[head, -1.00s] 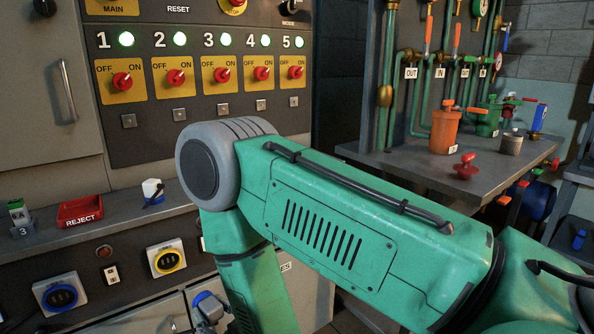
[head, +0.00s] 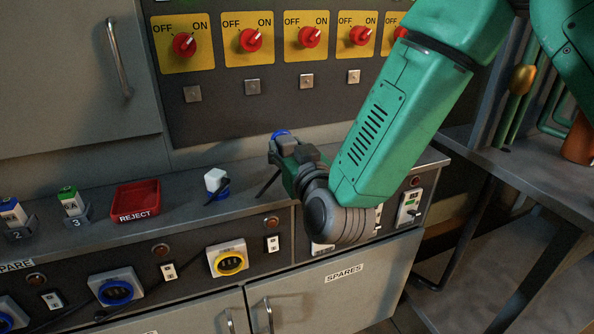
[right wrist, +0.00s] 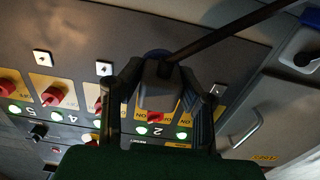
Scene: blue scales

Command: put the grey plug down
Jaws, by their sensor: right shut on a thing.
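My right gripper (head: 284,152) is above the back ledge, near its right part, in the head view. In the right wrist view the same gripper (right wrist: 160,92) is shut on the grey plug (right wrist: 158,92), with one finger on each side. The plug has a thick black cable, and a blue ring shows behind its body. In the head view the plug is mostly hidden by the gripper; a bit of blue shows at its top. I cannot tell whether it touches the ledge. My left gripper is not in view.
A white plug with a blue ring (head: 216,183) stands on the ledge left of the gripper. A red REJECT tray (head: 136,201) and numbered holders with small items are further left. Sockets, including a yellow-ringed one (head: 229,262), line the sloped panel below. Red switches (head: 251,40) are above.

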